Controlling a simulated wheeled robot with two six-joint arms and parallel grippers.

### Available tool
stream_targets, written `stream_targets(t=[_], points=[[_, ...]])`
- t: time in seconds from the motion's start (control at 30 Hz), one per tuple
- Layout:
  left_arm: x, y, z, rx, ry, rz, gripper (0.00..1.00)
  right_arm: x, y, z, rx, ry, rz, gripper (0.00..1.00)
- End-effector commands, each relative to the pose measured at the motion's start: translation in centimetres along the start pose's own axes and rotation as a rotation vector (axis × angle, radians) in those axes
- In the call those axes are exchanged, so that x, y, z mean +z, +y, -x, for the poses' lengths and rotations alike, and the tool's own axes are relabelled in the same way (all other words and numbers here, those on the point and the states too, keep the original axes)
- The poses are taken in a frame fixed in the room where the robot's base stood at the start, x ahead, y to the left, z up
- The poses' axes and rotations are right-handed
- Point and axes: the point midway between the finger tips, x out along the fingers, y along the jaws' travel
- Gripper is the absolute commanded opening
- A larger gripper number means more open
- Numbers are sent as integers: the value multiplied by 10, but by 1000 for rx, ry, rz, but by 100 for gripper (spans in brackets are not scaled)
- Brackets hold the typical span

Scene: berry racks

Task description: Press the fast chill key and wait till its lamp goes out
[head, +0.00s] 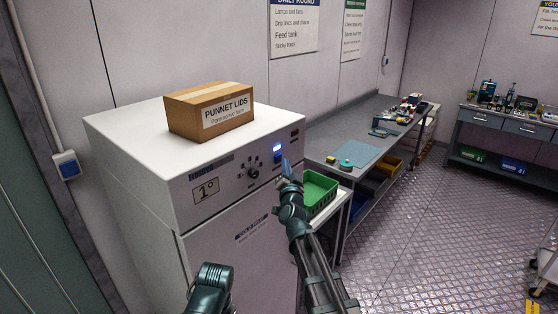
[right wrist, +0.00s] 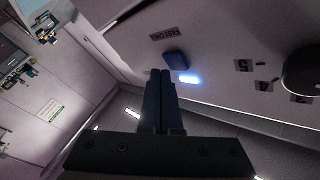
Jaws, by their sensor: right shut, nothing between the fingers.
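The white chiller cabinet (head: 150,160) stands at the left with a control panel on its upper front. The fast chill key is a small dark blue block (right wrist: 175,59), beside a label in the right wrist view. Its lamp (right wrist: 188,79) glows bright blue-white next to it; the lit lamp also shows in the head view (head: 277,149). My right gripper (head: 286,165) is shut and empty, close in front of the panel near the key. In the right wrist view its fingertips (right wrist: 160,72) appear just beside the key; I cannot tell whether they touch. My left gripper is out of view.
A dark knob (head: 252,172) sits left of the key on the panel. A cardboard box of punnet lids (head: 211,110) rests on the cabinet top. A green crate (head: 317,190) stands right of the cabinet, before a grey bench (head: 350,130). The floor at the right is largely clear.

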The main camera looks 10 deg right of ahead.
Motion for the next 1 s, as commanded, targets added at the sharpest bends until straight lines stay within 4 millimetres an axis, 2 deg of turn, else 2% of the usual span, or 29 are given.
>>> stream_targets(t=[0.33,0.8,1.0], points=[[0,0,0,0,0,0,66,-2,1,2,0,0,0,0],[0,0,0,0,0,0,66,-23,22,32,0,1,1,0],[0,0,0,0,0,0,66,-26,26,36,0,0,0,0]])
